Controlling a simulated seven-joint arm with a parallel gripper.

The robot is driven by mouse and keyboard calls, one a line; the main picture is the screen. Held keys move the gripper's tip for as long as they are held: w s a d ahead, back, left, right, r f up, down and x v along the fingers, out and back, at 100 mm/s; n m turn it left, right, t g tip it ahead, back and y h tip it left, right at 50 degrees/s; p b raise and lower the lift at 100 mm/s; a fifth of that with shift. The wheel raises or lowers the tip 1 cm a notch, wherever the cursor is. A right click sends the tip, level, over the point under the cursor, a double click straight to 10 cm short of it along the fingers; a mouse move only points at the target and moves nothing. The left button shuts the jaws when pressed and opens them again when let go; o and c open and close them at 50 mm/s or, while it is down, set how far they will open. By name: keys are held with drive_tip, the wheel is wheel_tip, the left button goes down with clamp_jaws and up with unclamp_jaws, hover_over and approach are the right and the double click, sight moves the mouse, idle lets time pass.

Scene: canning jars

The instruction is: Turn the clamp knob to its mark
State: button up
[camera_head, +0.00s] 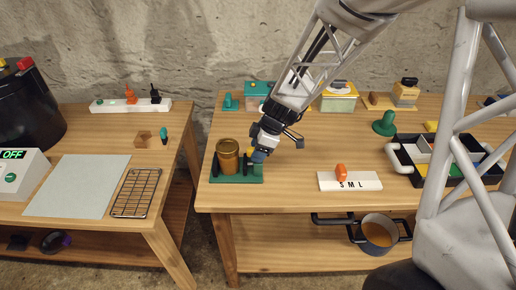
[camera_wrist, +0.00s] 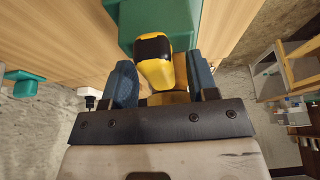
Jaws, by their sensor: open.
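The clamp stands near the left front corner of the right-hand table, on a green base (camera_head: 224,179) with black uprights and a brown jar (camera_head: 228,154) between them. My gripper (camera_head: 258,156) is at the clamp's right side, above a green block (camera_head: 257,171). In the wrist view the clamp knob (camera_wrist: 168,72) is yellow with a black patch, in front of the green block (camera_wrist: 150,18). My gripper (camera_wrist: 162,84) is open, one blue finger on each side of the knob. Gaps show beside it; contact cannot be told. The mark cannot be made out.
A white S M L plate (camera_head: 362,184) with an orange pointer lies right of the clamp. A black tray (camera_head: 400,165) and a green knob-shaped piece (camera_head: 384,124) are farther right. The left table holds a wire rack (camera_head: 136,193). Tabletop between clamp and plate is clear.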

drive_tip(key=shift+c, duration=0.3)
drive_tip(key=c, duration=0.9)
drive_tip(key=shift+o, duration=0.2)
